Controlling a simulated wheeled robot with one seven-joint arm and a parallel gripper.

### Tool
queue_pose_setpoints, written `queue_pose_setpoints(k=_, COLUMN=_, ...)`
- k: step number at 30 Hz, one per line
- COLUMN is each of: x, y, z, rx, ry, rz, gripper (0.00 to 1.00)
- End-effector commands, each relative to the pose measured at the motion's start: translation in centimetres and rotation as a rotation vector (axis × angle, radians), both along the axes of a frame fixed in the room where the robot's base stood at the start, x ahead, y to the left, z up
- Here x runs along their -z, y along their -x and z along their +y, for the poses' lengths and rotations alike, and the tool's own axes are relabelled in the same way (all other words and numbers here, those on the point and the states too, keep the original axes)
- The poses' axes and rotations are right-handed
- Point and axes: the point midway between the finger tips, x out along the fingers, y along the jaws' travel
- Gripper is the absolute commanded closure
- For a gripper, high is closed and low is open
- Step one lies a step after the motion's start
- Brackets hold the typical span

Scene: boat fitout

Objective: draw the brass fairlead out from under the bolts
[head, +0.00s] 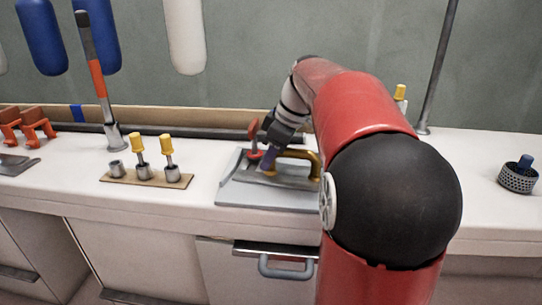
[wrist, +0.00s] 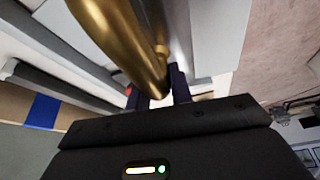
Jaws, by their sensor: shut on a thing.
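The brass fairlead (head: 313,158) is a curved golden bar low over a grey plate (head: 235,193) on the counter. In the wrist view the fairlead (wrist: 122,38) fills the upper middle and runs down to the fingers. My gripper (head: 268,158) points down at the fairlead's left part, its dark fingers (wrist: 160,85) closed around the bar's end. A red-topped upright piece (head: 254,132) stands just left of the gripper. No bolts over the fairlead can be made out; my arm hides its right side.
Two yellow-capped pins (head: 137,143) stand in metal sockets on a brown board at left, beside an empty socket (head: 116,169). An orange-and-black handle (head: 95,75) stands behind. A perforated cup (head: 518,178) is far right. The counter between board and plate is clear.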

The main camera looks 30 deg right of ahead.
Motion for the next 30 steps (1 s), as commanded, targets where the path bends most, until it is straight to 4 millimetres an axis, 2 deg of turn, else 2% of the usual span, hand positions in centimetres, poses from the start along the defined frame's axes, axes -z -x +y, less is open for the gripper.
queue_pose_setpoints(k=30, x=0.1, y=3.5, z=2.2, rx=0.004, ry=0.002, rz=0.001, gripper=1.0)
